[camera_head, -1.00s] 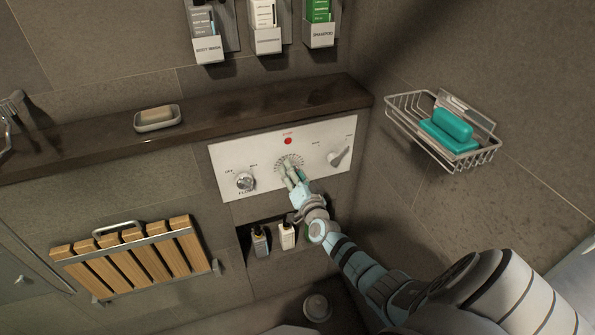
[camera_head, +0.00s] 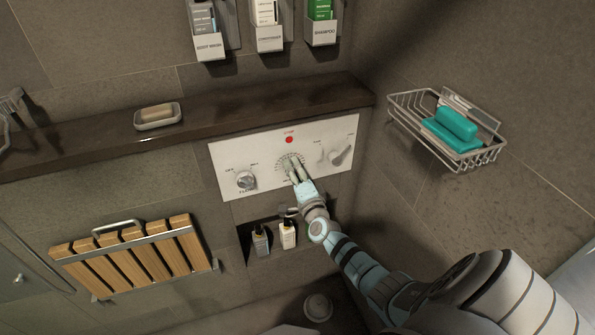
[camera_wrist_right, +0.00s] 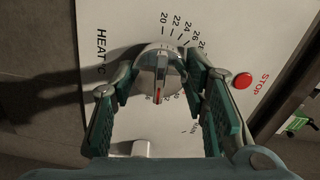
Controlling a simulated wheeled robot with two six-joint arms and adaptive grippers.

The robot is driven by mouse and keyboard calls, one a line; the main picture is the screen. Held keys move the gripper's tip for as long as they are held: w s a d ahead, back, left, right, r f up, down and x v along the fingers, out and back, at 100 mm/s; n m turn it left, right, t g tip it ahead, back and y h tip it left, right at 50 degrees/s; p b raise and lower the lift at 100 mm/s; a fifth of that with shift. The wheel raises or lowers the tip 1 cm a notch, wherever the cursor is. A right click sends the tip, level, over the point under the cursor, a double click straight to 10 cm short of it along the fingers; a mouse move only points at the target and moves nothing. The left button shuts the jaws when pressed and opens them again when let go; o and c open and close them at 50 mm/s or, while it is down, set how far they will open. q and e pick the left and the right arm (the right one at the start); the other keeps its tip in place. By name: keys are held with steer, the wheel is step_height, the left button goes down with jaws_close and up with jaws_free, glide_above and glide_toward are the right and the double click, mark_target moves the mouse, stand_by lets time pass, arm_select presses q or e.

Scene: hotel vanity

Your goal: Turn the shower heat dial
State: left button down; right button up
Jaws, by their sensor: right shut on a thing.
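The heat dial (camera_wrist_right: 160,70) is a round silver knob with a red pointer, marked HEAT °C with a ring of numbers, in the right wrist view. It sits in the middle of the white control panel (camera_head: 225,165) in the head view, mostly hidden by my right gripper (camera_head: 293,168). In the right wrist view the fingers of my right gripper (camera_wrist_right: 165,88) stand on both sides of the knob and are shut on it. The pointer lies toward the bottom of that picture. My left gripper is not in view.
A second knob (camera_head: 246,180) sits left on the panel and a lever knob (camera_head: 342,155) right. A red stop button (camera_head: 289,140) is above the dial. A stone ledge (camera_head: 240,104) runs above the panel. A niche with bottles (camera_head: 288,234) lies below. A wire soap basket (camera_head: 480,160) hangs right.

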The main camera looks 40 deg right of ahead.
steer(key=shift+w+r, duration=0.15)
steer(key=shift+r, duration=0.3)
steer(key=o, duration=1)
steer(key=shift+o, duration=0.7)
steer(key=shift+a, duration=0.3)
steer(key=v, duration=1.2)
steer(key=shift+a, duration=0.1)
